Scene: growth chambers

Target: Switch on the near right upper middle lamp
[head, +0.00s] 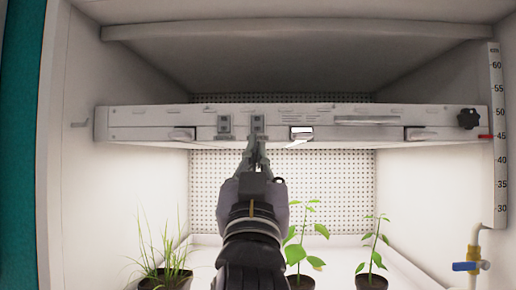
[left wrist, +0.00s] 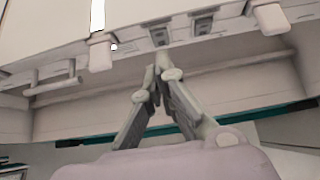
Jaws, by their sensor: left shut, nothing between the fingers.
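A white lamp bar (head: 360,134) spans the chamber above the plants. Two grey switch plates sit on its front: the left one (head: 224,125) and the right one (head: 257,124). Both also show in the left wrist view, the right one (left wrist: 160,36) nearest my fingers and the left one (left wrist: 203,22) beyond it. My left gripper (head: 257,148) is shut and empty, its tips just below the right switch plate. The tips also show in the left wrist view (left wrist: 162,68); I cannot tell whether they touch. My right gripper is not in view.
A bright white panel (head: 301,130) is right of the switches. A black knob (head: 468,118) and a height scale (head: 497,140) are at the right. Potted plants stand below, one (head: 165,270) left of my arm, others right. A blue-handled valve (head: 466,266) is at lower right.

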